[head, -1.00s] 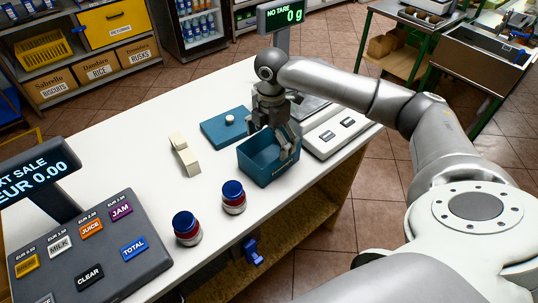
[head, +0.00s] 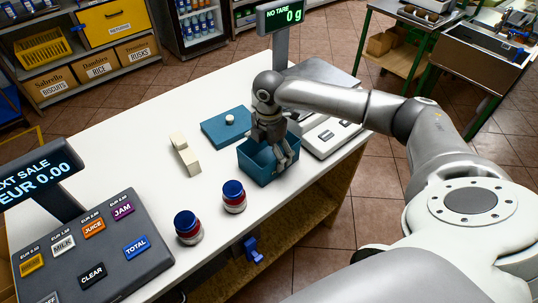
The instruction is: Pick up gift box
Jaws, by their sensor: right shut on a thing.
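The gift box (head: 262,172) is an open teal box standing upright on the white counter, near its front edge. Its teal lid (head: 222,131), with a white knob, lies flat on the counter just behind and to the left. My right gripper (head: 284,158) reaches down from above at the box's right side and is shut on the box, at its wall. The gripper covers part of the rim and inside, so the exact grip is partly hidden. The box appears to rest on the counter. My left gripper is out of view.
Two jars with blue lids (head: 234,197) (head: 188,228) stand left of the box near the front edge. Cream blocks (head: 185,154) stand behind them. A scale (head: 325,135) is close on the right. The till (head: 90,245) fills the left front. The counter's back left is clear.

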